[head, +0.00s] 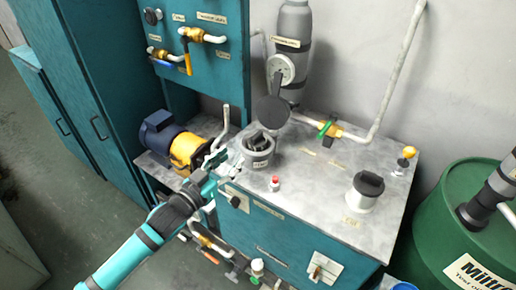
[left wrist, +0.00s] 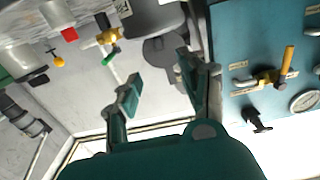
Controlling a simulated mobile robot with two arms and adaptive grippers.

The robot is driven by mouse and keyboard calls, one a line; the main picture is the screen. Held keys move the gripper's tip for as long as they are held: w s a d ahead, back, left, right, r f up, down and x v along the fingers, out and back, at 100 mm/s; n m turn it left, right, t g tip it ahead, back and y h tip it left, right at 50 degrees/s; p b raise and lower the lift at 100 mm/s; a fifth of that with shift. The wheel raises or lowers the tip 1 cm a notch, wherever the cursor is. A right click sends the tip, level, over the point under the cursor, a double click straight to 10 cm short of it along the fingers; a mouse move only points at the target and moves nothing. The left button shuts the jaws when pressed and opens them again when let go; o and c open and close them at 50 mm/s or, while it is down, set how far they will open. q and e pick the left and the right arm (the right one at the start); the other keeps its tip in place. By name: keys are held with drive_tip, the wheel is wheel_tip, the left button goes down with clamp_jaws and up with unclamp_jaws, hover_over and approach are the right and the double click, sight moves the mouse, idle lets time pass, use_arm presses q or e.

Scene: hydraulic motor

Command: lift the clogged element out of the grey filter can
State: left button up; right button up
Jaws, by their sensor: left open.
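The grey filter can (head: 258,158) stands on the top of the steel tank, with its mouth open. The dark clogged element (head: 259,141) sits inside it, its upper part showing at the mouth. A dark round lid (head: 271,109) is just behind and above the can; a dark disc that looks like it shows in the left wrist view (left wrist: 163,50). My left gripper (head: 214,167) is open and empty, to the left of the can and apart from it. Its spread fingers show in the left wrist view (left wrist: 158,88). My right gripper is not in view.
A red button (head: 274,183) is in front of the can. A green-handled valve (head: 327,129) and pipe are at the back. A black-capped breather (head: 367,188) stands to the right. A motor and yellow pump (head: 187,149) are at left, a green drum (head: 455,220) at right.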

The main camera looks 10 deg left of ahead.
sight(252, 139)
use_arm(q)
drive_tip(key=p+x, duration=0.1)
drive_tip(key=x, duration=0.7)
drive_tip(key=shift+w+d, duration=0.1)
drive_tip(key=shift+w, duration=0.05)
drive_tip(key=p+x, duration=0.1)
drive_tip(key=x, duration=0.4)
drive_tip(key=shift+w+f, duration=0.1)
drive_tip(key=shift+w, duration=0.05)
clamp_jaws()
